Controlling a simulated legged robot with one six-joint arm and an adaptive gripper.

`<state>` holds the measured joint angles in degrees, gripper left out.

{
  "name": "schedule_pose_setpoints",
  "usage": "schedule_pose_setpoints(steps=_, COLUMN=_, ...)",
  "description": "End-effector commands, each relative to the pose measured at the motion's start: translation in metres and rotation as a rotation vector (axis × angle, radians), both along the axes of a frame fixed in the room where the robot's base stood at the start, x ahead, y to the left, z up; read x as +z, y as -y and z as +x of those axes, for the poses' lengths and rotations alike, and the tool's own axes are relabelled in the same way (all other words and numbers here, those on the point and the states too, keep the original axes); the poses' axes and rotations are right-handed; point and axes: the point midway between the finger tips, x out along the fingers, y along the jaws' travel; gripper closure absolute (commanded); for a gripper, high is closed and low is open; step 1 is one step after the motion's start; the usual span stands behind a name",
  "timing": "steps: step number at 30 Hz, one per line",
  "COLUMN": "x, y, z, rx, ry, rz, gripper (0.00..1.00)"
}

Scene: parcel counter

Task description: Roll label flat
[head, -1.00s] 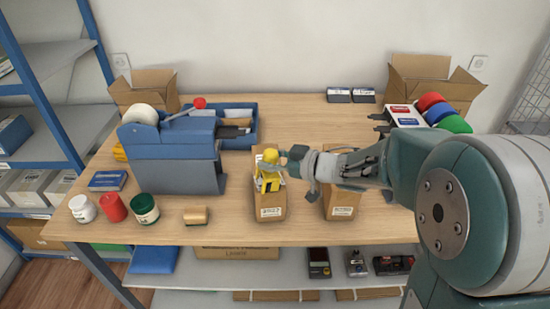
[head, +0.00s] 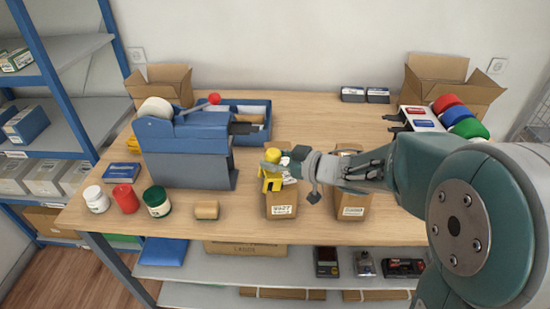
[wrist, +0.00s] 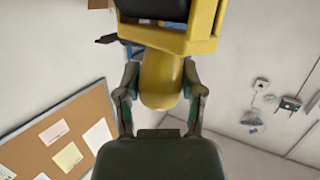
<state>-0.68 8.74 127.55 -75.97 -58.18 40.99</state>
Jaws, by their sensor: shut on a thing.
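My gripper (head: 287,162) is shut on the yellow handle of a hand roller (head: 271,171). In the wrist view the handle (wrist: 161,80) sits between both fingers, and a yellow frame with a dark cylinder is beyond it. In the head view the roller is at the top of the left brown parcel (head: 282,207), towards its left side. A small white patch, which looks like a label (head: 289,172), shows on the parcel top beside the roller, partly hidden by it and my gripper. I cannot tell whether the roller touches the label or whether the label is flat.
A second parcel (head: 351,207) stands to the right under my arm. A blue dispenser (head: 185,155) with a white roll stands left, a wooden-looking block (head: 207,210) at the front. Red, blue and green rolls (head: 463,120) are at right. The back middle of the table is clear.

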Motion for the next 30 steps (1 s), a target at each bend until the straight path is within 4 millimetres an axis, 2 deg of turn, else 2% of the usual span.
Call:
schedule_pose_setpoints(steps=2, x=-0.001, y=0.0, z=-0.001, rx=-0.001, ry=-0.007, rz=-0.004, gripper=1.0)
schedule_pose_setpoints(steps=21, x=0.056, y=0.0, z=0.0, rx=-0.001, ry=0.002, rz=0.0, gripper=1.0)
schedule_pose_setpoints(steps=30, x=0.06, y=0.0, z=0.0, rx=0.0, ry=0.0, rz=0.0, gripper=1.0)
